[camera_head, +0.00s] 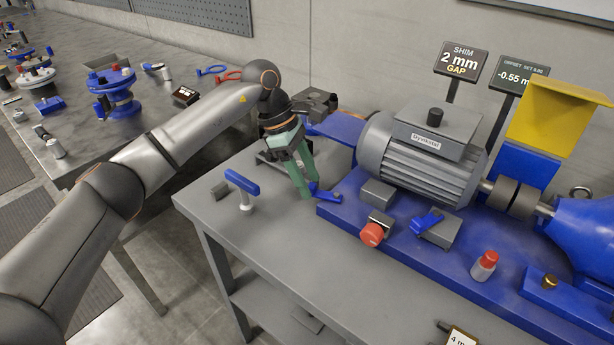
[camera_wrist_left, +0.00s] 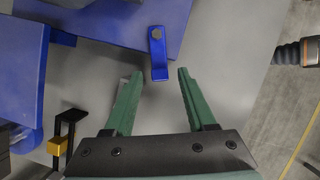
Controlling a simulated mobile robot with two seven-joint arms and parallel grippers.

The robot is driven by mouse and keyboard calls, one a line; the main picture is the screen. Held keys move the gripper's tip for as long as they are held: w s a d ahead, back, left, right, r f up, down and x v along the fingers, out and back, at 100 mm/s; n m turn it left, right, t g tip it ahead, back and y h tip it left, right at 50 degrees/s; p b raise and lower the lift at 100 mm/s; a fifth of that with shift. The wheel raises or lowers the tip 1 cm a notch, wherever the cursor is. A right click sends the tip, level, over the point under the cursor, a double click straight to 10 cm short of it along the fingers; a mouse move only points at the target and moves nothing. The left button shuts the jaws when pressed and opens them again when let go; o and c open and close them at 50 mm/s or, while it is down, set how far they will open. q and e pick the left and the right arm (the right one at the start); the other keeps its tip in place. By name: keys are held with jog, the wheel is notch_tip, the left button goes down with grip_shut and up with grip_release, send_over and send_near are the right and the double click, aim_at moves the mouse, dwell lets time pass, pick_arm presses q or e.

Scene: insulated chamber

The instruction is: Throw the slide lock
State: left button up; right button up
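A small blue lever (camera_head: 324,195) with a bolt at one end sits at the left corner of the blue base plate (camera_head: 345,212). In the left wrist view the lever (camera_wrist_left: 157,50) points toward my gripper, its free end appearing between the fingertips. My left gripper (camera_head: 309,190) is open, its green fingers angled down at the lever. They hide part of it in the head view; contact cannot be told. Another blue lever (camera_head: 425,222) lies on a grey block further right on the base. I cannot tell which one is the slide lock. My right gripper is not in view.
A grey motor (camera_head: 420,165) stands on the base behind, with a red knob (camera_head: 372,234) and red-topped part (camera_head: 485,264) in front. A blue T-handle (camera_head: 242,187) stands on the grey table left of my gripper. The table's front strip is mostly clear.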

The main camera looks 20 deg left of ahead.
pick_arm(q)
grip_shut()
dwell(0.3)
